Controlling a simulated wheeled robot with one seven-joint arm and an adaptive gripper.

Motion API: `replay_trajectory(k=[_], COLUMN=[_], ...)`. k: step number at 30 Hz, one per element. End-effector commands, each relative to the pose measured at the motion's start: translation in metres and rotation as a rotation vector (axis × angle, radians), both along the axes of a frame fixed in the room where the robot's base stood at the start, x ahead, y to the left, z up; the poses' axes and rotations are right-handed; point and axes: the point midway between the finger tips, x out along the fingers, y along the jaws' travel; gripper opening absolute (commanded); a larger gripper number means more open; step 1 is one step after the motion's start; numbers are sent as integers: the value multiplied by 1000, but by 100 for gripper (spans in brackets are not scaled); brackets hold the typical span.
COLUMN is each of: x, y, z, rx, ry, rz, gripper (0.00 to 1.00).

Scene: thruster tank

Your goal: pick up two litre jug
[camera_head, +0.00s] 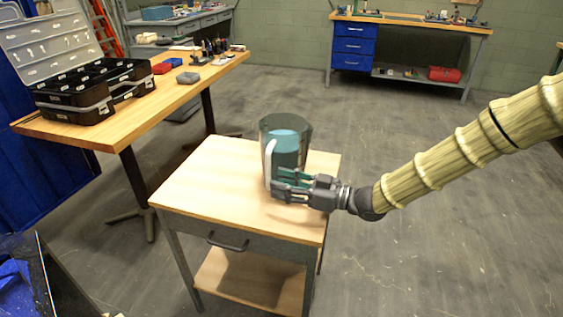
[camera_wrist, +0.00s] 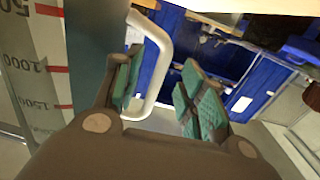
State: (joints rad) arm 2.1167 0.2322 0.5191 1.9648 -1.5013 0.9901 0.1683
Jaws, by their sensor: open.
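The two litre jug (camera_head: 286,150) is a clear, dark-tinted jug with bluish content. It stands upright on a small wooden-topped table (camera_head: 190,188). Its white handle (camera_head: 268,160) faces the camera side. In the wrist view the jug wall (camera_wrist: 40,75) with red marks and numbers fills the left, and the handle (camera_wrist: 158,75) runs down between the fingers. My gripper (camera_head: 275,185) is open, with green-padded fingers at the lower part of the handle. In the wrist view my gripper (camera_wrist: 160,95) has one finger beside the handle and the other apart from it. Contact is unclear.
A long wooden bench (camera_head: 150,105) at the left carries an open black case (camera_head: 95,90) and small items. A workbench with blue drawers (camera_head: 353,45) stands at the back. The floor to the right is clear. The small table has a drawer handle (camera_head: 228,243) in front.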

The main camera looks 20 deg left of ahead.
Motion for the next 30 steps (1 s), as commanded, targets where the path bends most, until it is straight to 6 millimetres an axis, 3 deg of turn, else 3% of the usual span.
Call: replay_trajectory(k=[9, 17, 24, 30], x=[3, 4, 4, 3], y=[37, 42, 41, 41], z=[0, 1, 1, 0], rx=[0, 0, 0, 0], ry=[0, 0, 0, 0], rz=[-2, -3, -2, -2], gripper=[41, 41, 0, 0])
